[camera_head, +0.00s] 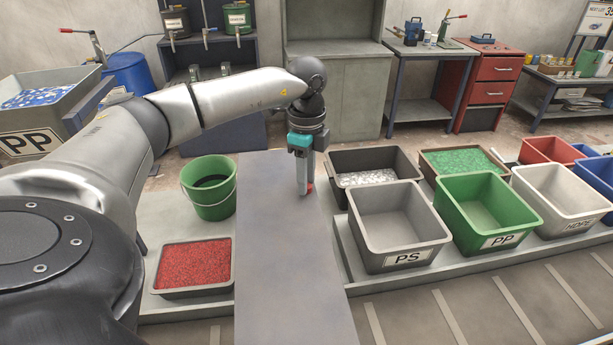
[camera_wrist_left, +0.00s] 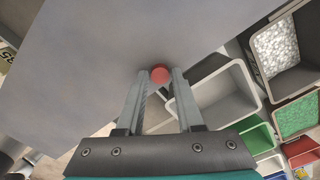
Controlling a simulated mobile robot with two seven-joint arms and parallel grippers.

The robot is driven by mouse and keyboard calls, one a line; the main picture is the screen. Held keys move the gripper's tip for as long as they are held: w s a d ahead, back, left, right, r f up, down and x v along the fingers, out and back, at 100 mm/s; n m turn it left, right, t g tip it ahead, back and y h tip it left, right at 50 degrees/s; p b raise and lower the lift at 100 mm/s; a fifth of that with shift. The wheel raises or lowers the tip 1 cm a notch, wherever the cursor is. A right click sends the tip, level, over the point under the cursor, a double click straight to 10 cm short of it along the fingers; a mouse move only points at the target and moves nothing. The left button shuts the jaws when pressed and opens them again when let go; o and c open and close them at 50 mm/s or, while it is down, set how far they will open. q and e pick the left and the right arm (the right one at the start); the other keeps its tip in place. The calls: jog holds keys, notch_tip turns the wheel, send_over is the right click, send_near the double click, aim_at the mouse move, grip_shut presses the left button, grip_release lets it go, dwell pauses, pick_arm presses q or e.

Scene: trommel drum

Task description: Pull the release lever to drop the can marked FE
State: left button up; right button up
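A small part of this red knob (camera_head: 309,187) shows beside the fingertips in the head view. The lever's shaft is hidden. No can marked FE can be read. My right gripper is out of view.
The grey panel (camera_head: 285,290) runs toward me. Right of it stand a grey PS bin (camera_head: 405,260), a green PP bin (camera_head: 500,241) and a white HDPE bin (camera_head: 577,226). Left are a green bucket (camera_head: 212,200) and a tray of red granules (camera_head: 192,291).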

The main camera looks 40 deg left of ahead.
pick_arm(q)
grip_shut()
dwell(1.0)
